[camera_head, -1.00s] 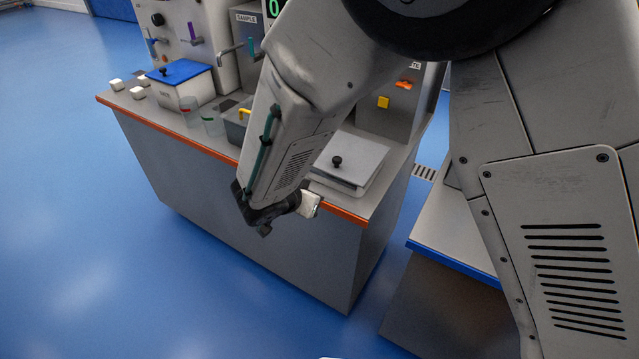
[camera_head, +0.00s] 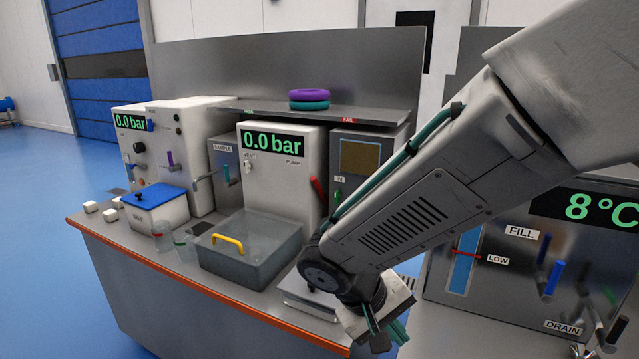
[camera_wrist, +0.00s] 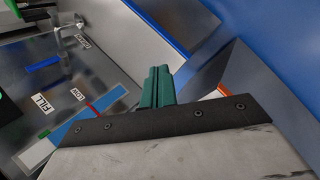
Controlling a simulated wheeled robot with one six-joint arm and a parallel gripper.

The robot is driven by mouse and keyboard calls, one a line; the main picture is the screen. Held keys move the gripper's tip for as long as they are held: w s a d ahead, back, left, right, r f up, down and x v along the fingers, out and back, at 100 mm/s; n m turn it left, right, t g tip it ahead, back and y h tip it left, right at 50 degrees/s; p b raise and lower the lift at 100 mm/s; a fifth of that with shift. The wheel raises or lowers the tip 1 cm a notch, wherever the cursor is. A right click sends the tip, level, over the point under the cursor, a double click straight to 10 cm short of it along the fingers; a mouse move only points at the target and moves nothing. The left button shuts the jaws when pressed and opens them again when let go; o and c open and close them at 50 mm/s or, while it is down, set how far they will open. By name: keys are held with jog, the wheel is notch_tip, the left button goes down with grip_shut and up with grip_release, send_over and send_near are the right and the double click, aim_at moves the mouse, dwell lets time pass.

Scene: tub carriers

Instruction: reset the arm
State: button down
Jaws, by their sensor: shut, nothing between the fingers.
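My gripper (camera_head: 388,338) is at the lower centre right of the head view, at the end of my arm, which reaches in from the upper right. It is over the right end of the orange-edged bench, in front of the gap beside the FILL machine. Its green fingers are together and hold nothing. In the wrist view the closed green fingers (camera_wrist: 157,88) stand up past the dark gripper plate, apart from any object. My forearm hides part of the bench's right end.
A grey tub (camera_head: 250,262) with a yellow handle, a blue-lidded box (camera_head: 155,208) and two clear cups stand on the bench. Purple and teal rings (camera_head: 309,97) lie on the shelf. The FILL machine (camera_head: 500,262) with levers is close on the right. The left floor is clear.

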jog(key=s+d+r+m+y, duration=0.3)
jog(key=s+d+r+y, duration=0.3)
jog(key=s+d+r, duration=0.6)
jog(key=shift+s+d+r+m+y, duration=0.3)
jog(key=shift+s+d, duration=0.55)
jog(key=shift+s, duration=0.35)
